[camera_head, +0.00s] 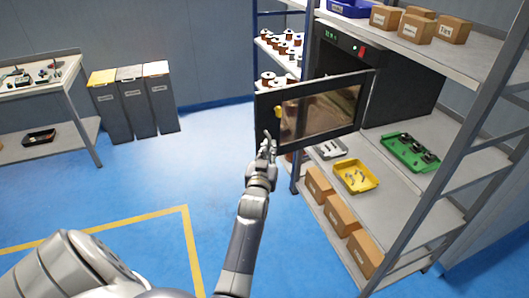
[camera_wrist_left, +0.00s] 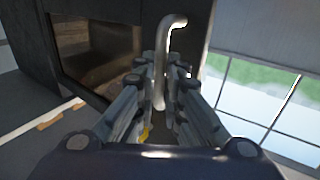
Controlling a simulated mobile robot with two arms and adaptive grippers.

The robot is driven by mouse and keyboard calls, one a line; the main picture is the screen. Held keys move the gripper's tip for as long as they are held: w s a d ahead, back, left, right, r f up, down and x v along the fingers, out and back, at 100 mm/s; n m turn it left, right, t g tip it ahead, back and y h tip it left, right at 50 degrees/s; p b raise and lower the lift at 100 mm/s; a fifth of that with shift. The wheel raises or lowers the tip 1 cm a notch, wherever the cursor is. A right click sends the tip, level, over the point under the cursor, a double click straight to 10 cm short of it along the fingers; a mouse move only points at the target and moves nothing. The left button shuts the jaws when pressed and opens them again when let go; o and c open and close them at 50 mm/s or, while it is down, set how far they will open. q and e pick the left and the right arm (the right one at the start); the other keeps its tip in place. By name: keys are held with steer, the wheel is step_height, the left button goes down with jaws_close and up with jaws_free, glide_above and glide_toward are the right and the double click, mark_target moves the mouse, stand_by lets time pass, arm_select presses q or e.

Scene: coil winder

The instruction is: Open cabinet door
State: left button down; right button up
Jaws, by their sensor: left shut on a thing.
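The cabinet is a black box (camera_head: 408,92) on the metal shelving, with a small panel showing green digits and a red switch. Its door (camera_head: 362,101), black-framed with a brownish window, stands swung open toward me and to the left. My left gripper (camera_head: 268,147) is at the door's left free edge. In the left wrist view the fingers (camera_wrist_left: 163,85) are shut around a pale curved bar handle (camera_wrist_left: 161,60), beside the door's dark panel (camera_wrist_left: 98,45). In the head view the gripper hides most of the handle. My right gripper is not in view.
The shelving (camera_head: 465,115) carries cardboard boxes (camera_head: 411,28), a green tray (camera_head: 411,152), a yellow tray (camera_head: 355,176) and several copper spools (camera_head: 283,42). Bins (camera_head: 131,100) and a workbench (camera_head: 40,82) stand at the left. The blue floor (camera_head: 135,180) between is clear.

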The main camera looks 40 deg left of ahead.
arm_select(q)
steer(key=shift+w+d+r, duration=0.3)
steer(key=shift+d+r, duration=0.05)
steer(key=shift+d, duration=0.05)
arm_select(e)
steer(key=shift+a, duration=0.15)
arm_select(q)
steer(key=c, duration=1.7)
jaws_free()
steer(key=shift+w+d, duration=0.1)
steer(key=shift+w, duration=0.05)
steer(key=shift+w+d+f, duration=0.2)
steer(key=shift+f, duration=0.05)
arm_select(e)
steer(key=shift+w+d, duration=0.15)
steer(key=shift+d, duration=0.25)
arm_select(q)
steer(key=shift+s+a, duration=0.1)
steer(key=shift+a, duration=0.05)
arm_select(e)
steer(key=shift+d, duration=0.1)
arm_select(q)
steer(key=shift+r, duration=0.1)
